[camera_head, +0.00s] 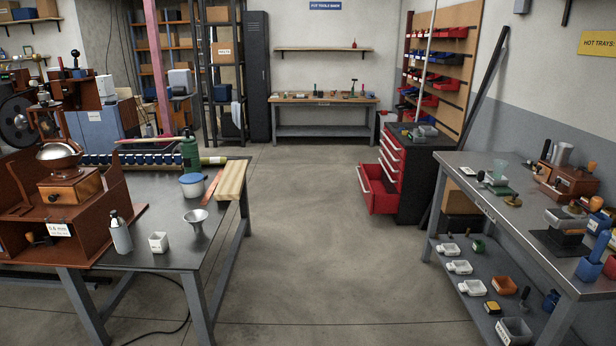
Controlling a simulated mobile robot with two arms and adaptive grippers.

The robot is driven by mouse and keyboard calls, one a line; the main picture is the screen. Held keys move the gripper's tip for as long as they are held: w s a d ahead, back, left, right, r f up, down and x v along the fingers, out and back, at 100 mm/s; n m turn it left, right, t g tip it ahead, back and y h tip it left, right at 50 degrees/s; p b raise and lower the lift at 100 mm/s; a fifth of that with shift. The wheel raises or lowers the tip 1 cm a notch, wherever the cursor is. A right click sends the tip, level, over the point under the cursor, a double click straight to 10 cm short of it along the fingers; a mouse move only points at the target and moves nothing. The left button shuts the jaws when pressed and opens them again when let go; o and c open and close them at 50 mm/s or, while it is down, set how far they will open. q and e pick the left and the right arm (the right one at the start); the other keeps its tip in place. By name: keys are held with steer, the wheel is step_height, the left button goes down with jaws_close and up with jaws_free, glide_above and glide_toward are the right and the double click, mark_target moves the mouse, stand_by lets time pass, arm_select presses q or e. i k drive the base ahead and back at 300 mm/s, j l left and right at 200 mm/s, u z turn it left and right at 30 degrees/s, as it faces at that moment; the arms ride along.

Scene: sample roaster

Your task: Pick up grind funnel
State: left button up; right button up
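A small silver metal funnel (196,219) stands wide end up near the right part of the left grey table (168,253). A hand grinder (70,187) with a broad metal bowl on top sits at the table's left, in a brown open-fronted box. Neither of my grippers shows in the head view.
Near the funnel are a white cup (158,243), a grey bottle (120,234), a blue-lidded tub (192,186), a green bottle (190,154) and a wooden block (232,180). A red cabinet (386,174) has a drawer pulled out. The floor (310,230) between the benches is clear.

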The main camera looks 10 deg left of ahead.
mark_target(195, 218)
steer(key=i, duration=0.95)
steer(key=i+l+u, duration=0.15)
steer(key=i, duration=0.8)
